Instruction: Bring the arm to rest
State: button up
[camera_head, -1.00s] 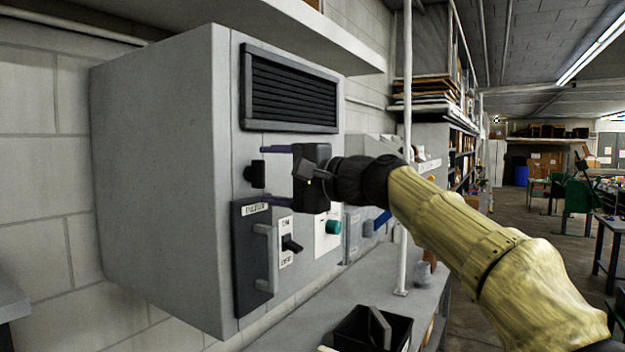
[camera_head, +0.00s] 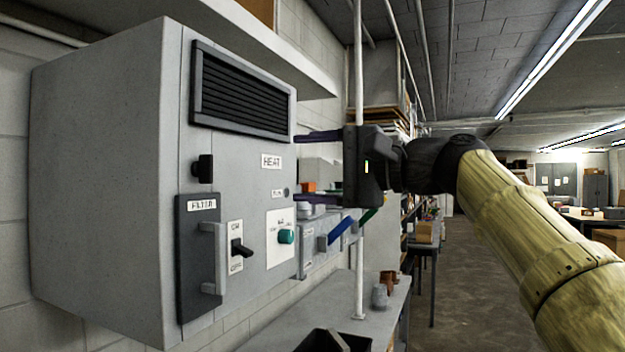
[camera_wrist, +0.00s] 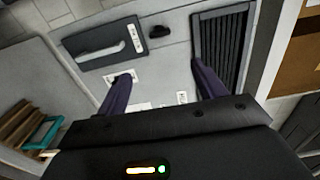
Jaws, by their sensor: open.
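My gripper (camera_head: 318,168) is in front of and to the right of the grey heater cabinet (camera_head: 110,170) in the head view, its fingers pointing left. The fingers are spread apart and nothing is between them. In the wrist view the two dark fingers (camera_wrist: 163,95) frame part of the cabinet face, with its vent (camera_wrist: 222,48) and filter panel handle (camera_wrist: 100,50) beyond them. The gripper looks clear of the cabinet front, though the exact gap is hard to tell. The cabinet face also carries a black knob (camera_head: 203,168), a toggle switch (camera_head: 240,248) and a green button (camera_head: 286,236).
A shelf (camera_head: 260,40) overhangs the cabinet. Below is a bench (camera_head: 285,325) with a black bin (camera_head: 335,341). A white vertical pipe (camera_head: 359,250) rises just behind my gripper. Grey boxes with a blue lever (camera_head: 342,230) stand further along the wall. The floor aisle (camera_head: 465,270) at right is open.

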dwell(0.5)
jog(key=w+f+m+t+h, duration=0.1)
jog(key=w+f+h, duration=0.2)
jog(key=f, duration=0.5)
jog(key=w+f+m+h, duration=0.1)
jog(key=w+f+h, duration=0.1)
jog(key=w+f, duration=0.35)
jog(key=s+d+f+g+h, duration=0.1)
jog(key=d+f+h, duration=0.2)
jog(key=f, duration=0.8)
jog(key=s+d+f+h, duration=0.1)
jog(key=d+f+h, duration=0.15)
jog(key=f, duration=0.85)
jog(key=s+d+f+n+g+h, duration=0.2)
jog(key=s+d+f, duration=0.3)
jog(key=s+f, duration=0.5)
jog(key=s+d+f+n+g+h, duration=0.2)
jog(key=s+d+f+n+h, duration=0.2)
jog(key=s+f, duration=0.6)
notch_tip(320, 180, down, 6)
jog(key=shift+s+d+r+n, duration=0.15)
jog(key=shift+s+d+n, duration=0.2)
jog(key=shift+d, duration=0.65)
jog(key=shift+w, duration=0.1)
